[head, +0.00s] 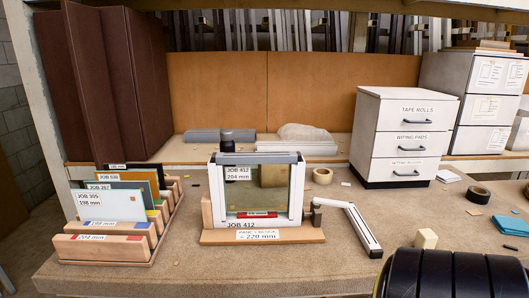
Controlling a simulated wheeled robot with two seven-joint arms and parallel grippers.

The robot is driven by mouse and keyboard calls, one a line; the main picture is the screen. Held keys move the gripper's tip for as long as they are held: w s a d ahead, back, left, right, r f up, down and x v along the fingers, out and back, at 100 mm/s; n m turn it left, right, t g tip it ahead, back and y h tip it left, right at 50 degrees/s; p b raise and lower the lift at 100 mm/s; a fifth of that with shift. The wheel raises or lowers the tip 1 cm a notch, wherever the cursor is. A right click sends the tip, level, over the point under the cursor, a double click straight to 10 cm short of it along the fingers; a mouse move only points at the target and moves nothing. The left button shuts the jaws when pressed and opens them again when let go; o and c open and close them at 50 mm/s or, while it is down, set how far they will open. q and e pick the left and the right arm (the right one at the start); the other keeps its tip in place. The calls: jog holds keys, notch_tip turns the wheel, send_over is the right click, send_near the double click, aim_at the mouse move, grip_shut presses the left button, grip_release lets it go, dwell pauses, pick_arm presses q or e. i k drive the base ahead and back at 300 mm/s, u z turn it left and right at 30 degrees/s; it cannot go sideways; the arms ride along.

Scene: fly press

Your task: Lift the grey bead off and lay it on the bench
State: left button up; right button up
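The grey bead (258,158) is a long bar lying level across the top of a white upright frame (297,200) in the middle of the bench. The frame holds a greenish glass pane (247,200) with a JOB 412, 204 mm label and a red strip near its foot. The frame stands on a wooden base (300,236) marked 220 mm. The bench (170,262) is speckled brown. Neither of my grippers shows, and nothing is seen touching the bead.
A white lever arm (350,227) reaches out right of the frame. A wooden rack (105,248) of labelled panes stands left. A black ribbed part covers the lower right corner. Bench front left of centre is clear.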

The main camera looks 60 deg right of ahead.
aim_at(259, 157)
jog(key=z, duration=0.85)
jog(key=i, duration=0.8)
jog(key=z, duration=0.9)
